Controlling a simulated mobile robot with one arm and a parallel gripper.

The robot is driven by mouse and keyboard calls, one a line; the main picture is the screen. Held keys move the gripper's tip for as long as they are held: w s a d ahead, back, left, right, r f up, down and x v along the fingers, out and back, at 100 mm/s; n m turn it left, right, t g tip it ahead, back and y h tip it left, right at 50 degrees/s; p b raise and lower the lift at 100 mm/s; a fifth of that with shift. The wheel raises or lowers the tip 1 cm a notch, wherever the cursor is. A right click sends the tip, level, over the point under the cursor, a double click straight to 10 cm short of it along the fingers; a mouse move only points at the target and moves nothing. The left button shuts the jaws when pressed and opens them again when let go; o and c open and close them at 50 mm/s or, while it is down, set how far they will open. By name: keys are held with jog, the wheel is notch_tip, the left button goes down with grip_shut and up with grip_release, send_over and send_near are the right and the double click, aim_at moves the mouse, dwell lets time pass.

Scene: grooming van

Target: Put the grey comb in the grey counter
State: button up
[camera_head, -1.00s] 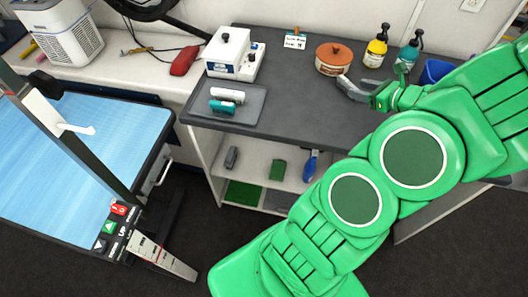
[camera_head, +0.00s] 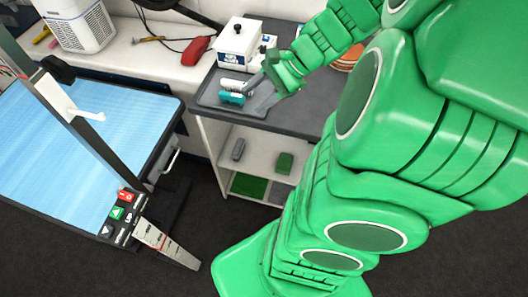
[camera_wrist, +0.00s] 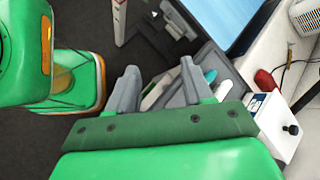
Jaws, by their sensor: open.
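The grey counter (camera_head: 290,121) carries a grey tray (camera_head: 208,98) at its left end. In the tray lie a white item (camera_head: 231,85) and a teal item (camera_head: 232,98), both also in the wrist view. My gripper (camera_head: 258,92) is open over the tray's right part, beside these two items. No comb is clearly recognisable.
A white box-shaped device (camera_head: 238,42) stands behind the tray. A green block (camera_head: 285,163) sits on the shelf below. A blue-topped table (camera_head: 90,140) with a post is at the left. A red object (camera_head: 196,50) lies on the white bench. My arm hides the counter's right part.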

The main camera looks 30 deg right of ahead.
jog(key=s+a+r+n+g+h, duration=0.2)
jog(key=s+a+n+g+h, duration=0.15)
jog(key=s+a+n, duration=0.5)
jog(key=s+r+n+g+h, duration=0.1)
jog(key=s+n+h, duration=0.3)
jog(key=s, duration=0.5)
jog(key=shift+r+n+h, duration=0.35)
jog(key=shift+r+n, duration=0.5)
jog(key=shift+n, duration=0.4)
jog(key=shift+d+g, duration=0.1)
jog(key=shift+g, duration=0.15)
